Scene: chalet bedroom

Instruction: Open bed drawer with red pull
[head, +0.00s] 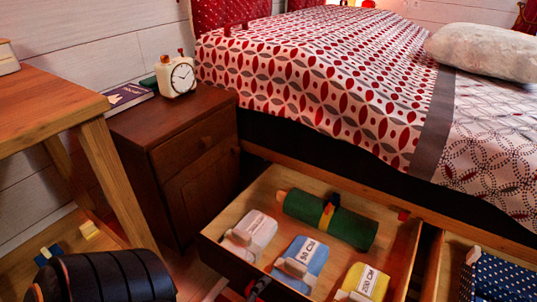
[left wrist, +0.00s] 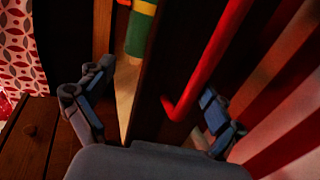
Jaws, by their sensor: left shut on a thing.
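The bed drawer (head: 400,262) is pulled out from under the bed, with its inside showing. A green roll (head: 330,219) with a yellow band and white, blue and yellow labelled packs lie in it. The red pull (left wrist: 208,68) runs along the outside of its dark front panel (left wrist: 160,72) in the left wrist view. My left gripper (left wrist: 158,112) has one finger on each side of the panel edge and pull, and is shut on the pull. In the head view it shows only partly, dark, at the bottom edge (head: 256,288). My right gripper is not in view.
A brown nightstand (head: 170,125) with a clock (head: 177,75) and book (head: 126,97) stands left of the drawer. A wooden table (head: 50,110) is at the far left. Another compartment with dotted navy cloth (head: 503,277) lies to the right. The bed (head: 330,80) is behind.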

